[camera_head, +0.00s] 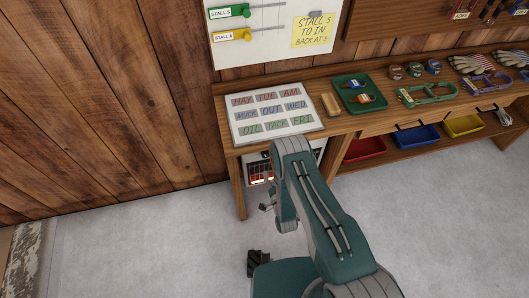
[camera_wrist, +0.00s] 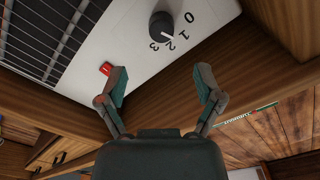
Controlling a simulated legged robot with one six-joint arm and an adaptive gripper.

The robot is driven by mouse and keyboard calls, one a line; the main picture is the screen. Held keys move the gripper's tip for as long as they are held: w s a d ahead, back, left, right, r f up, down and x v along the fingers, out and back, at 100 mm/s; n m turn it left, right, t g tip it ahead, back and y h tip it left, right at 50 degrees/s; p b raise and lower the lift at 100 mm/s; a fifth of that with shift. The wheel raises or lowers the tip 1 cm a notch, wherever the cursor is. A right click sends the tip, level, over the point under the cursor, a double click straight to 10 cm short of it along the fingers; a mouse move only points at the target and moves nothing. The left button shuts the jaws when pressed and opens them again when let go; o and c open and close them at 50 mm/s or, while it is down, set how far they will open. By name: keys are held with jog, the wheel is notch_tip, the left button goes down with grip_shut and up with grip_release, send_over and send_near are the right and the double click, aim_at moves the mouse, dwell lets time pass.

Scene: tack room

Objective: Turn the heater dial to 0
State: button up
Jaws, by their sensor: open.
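The heater (camera_head: 262,160) stands under the left end of the bench in the head view, mostly behind my arm, with an orange glow inside. In the wrist view its white panel (camera_wrist: 142,62) carries a black dial (camera_wrist: 161,25) beside the printed numbers 0, 1, 2 and 3. The dial's pale mark seems to point near 1 or 2; I cannot tell exactly. My gripper (camera_wrist: 161,84) is open and empty. Its two fingers are spread below the dial in the picture, apart from it.
A red switch (camera_wrist: 106,69) sits on the panel near the left finger, by a dark grille (camera_wrist: 45,35). The wooden bench (camera_head: 345,124) overhangs the heater and holds a word board (camera_head: 273,116) and a green tray (camera_head: 345,84). The grey floor at left is clear.

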aim_at(266, 156)
jog(key=x, duration=0.8)
jog(key=shift+w+a, duration=0.3)
jog(key=shift+w, duration=0.45)
jog(key=shift+c, duration=0.4)
